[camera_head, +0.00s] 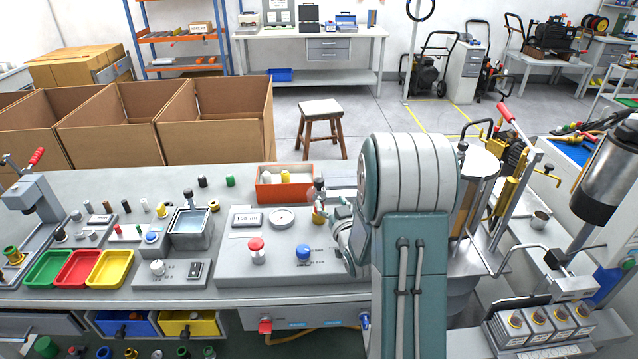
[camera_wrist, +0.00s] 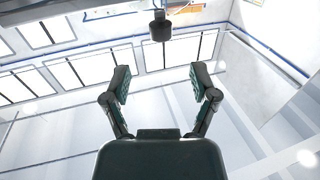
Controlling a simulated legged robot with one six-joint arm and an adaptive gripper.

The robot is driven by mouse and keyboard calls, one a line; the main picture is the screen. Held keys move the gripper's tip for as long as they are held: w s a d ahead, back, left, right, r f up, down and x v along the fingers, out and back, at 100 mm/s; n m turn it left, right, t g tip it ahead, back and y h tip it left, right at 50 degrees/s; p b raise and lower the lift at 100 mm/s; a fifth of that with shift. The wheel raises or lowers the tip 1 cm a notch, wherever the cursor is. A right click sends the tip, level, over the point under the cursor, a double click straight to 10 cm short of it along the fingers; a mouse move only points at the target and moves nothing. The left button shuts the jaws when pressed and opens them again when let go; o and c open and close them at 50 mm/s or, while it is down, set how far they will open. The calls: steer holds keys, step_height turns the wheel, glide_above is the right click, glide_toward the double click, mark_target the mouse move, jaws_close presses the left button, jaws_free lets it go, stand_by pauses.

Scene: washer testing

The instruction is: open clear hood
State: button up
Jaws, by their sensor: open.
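I cannot clearly make out a clear hood. A round station with a pale disc-shaped top (camera_head: 482,162) and metal posts stands on the right in the head view, partly behind my arm. Whether it includes a clear cover I cannot tell. My gripper (camera_wrist: 161,85) is open and empty in the wrist view, its two fingers spread apart. Behind them are only bright windows, wall and ceiling, with no bench object between the fingers. In the head view my large arm link covers the right middle of the bench, and the fingers cannot be made out.
The bench holds a control panel with a red button (camera_head: 257,250), a blue button (camera_head: 304,252) and a gauge (camera_head: 282,218). A small water tank (camera_head: 190,227) and green, red and yellow trays sit left. Cardboard boxes (camera_head: 110,130) and a stool (camera_head: 320,112) stand behind.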

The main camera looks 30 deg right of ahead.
mark_target(320, 186)
steer(key=w, duration=0.3)
steer(key=w+d, duration=0.1)
steer(key=w, duration=0.5)
steer(key=shift+w+d, duration=0.1)
steer(key=shift+d, duration=0.2)
jaws_close()
